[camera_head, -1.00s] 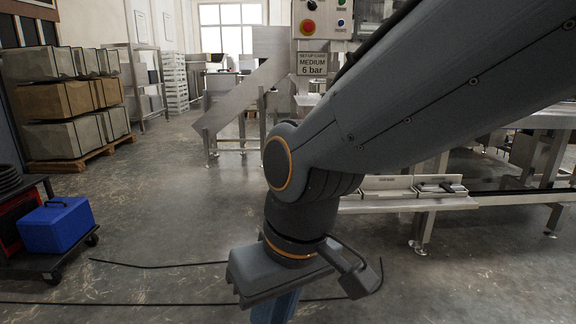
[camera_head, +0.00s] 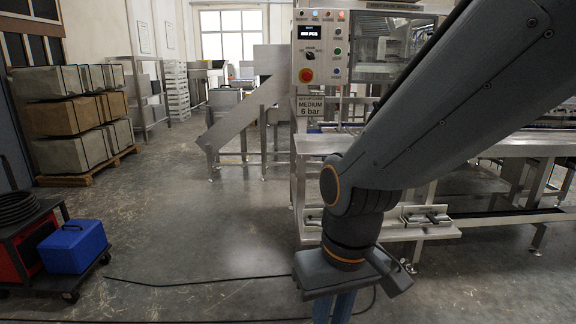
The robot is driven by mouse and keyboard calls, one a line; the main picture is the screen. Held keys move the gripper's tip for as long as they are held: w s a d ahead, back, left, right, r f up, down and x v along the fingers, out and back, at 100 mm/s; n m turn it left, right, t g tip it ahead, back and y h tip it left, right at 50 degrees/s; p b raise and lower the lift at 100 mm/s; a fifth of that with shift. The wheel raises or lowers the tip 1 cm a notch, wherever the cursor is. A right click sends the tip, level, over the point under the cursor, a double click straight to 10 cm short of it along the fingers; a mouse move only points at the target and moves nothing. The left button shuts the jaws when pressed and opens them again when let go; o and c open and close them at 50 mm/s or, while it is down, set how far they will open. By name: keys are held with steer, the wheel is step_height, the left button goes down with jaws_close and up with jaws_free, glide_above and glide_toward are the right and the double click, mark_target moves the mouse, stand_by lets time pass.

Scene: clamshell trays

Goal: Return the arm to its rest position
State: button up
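My arm reaches in from the upper right of the head view, and its end hangs down low at the middle right. My gripper (camera_head: 334,308) points down toward the floor, with blue finger parts under the dark wrist body. The lower frame edge cuts off its fingertips, so I cannot see whether it is open or shut, or whether it holds anything. No clamshell tray can be made out clearly.
A steel machine with a control panel (camera_head: 322,48) stands behind my arm, its bench reaching right. A steel chute (camera_head: 238,118) stands behind at the middle. A cart (camera_head: 75,280) with a blue box (camera_head: 72,246) is at lower left. Cables (camera_head: 190,283) cross the open floor.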

steer(key=s+d+r+m+p, duration=0.1)
steer(key=d+r+p, duration=0.5)
steer(key=r+p, duration=0.2)
steer(key=s+d+r+m+h+p, duration=0.1)
steer(key=d+r+m+p, duration=0.1)
steer(key=d+r+p, duration=0.4)
step_height(320, 180, up, 2)
steer(key=p, duration=0.5)
steer(key=shift+s+d+m+p, duration=0.15)
steer(key=shift+d+m+p, duration=0.15)
steer(key=shift+d+p, duration=0.1)
